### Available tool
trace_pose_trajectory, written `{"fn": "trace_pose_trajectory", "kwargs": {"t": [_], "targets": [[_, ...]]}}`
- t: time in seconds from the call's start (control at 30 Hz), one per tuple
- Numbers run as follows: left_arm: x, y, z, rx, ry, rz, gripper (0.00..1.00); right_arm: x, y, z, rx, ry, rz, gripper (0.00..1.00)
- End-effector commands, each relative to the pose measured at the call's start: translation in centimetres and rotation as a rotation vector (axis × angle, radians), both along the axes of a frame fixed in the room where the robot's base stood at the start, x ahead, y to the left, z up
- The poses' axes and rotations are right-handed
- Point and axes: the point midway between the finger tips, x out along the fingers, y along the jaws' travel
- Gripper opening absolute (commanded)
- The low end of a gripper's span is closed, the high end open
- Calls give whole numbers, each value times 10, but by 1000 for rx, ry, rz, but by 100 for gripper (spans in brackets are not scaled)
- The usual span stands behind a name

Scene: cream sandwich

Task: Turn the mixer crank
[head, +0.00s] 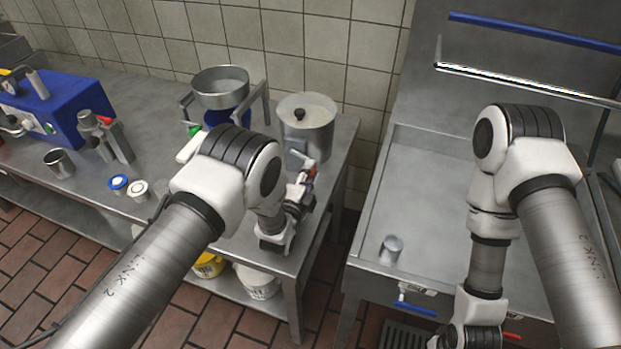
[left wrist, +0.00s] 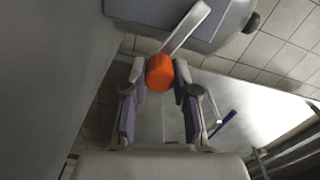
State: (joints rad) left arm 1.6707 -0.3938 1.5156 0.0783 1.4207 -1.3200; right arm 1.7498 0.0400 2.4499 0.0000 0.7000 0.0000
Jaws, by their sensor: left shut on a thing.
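The mixer (head: 306,127) is a grey metal drum with a black knob on its lid, at the right end of the steel table. Its crank (left wrist: 187,28) is a pale bar with an orange knob (left wrist: 160,73) at its end. My left gripper (head: 302,190) is at the front of the mixer. In the left wrist view its fingers are shut on the orange knob, one on each side. In the head view my fingers and arm partly cover the crank.
A steel bowl on a stand (head: 221,88) is left of the mixer. A blue machine (head: 55,110), a metal cup (head: 60,162) and small lidded jars (head: 118,184) are farther left. A sink basin (head: 420,190) with a small metal cup (head: 391,249) lies right, across a gap.

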Motion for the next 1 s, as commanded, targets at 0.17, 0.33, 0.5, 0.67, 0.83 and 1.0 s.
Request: {"fn": "trace_pose_trajectory", "kwargs": {"t": [0.17, 0.33, 0.5, 0.67, 0.83, 1.0], "targets": [[2, 2, -4, 60, -23, 3, 0, 0, 0, -14, 0, 0, 0, 53], [2, 3, -3, 84, -32, 3, 0, 0, 0, -16, 0, 0, 0, 53], [2, 3, -3, 87, -33, 3, 0, 0, 0, -15, 0, 0, 0, 53], [2, 3, -2, 86, -34, 3, 0, 0, 0, -15, 0, 0, 0, 53], [2, 3, -3, 86, -32, 3, 54, 0, 0, -15, 0, 0, 0, 53], [2, 3, -4, 87, -30, 1, 54, 0, 0, -15, 0, 0, 0, 53]]}}
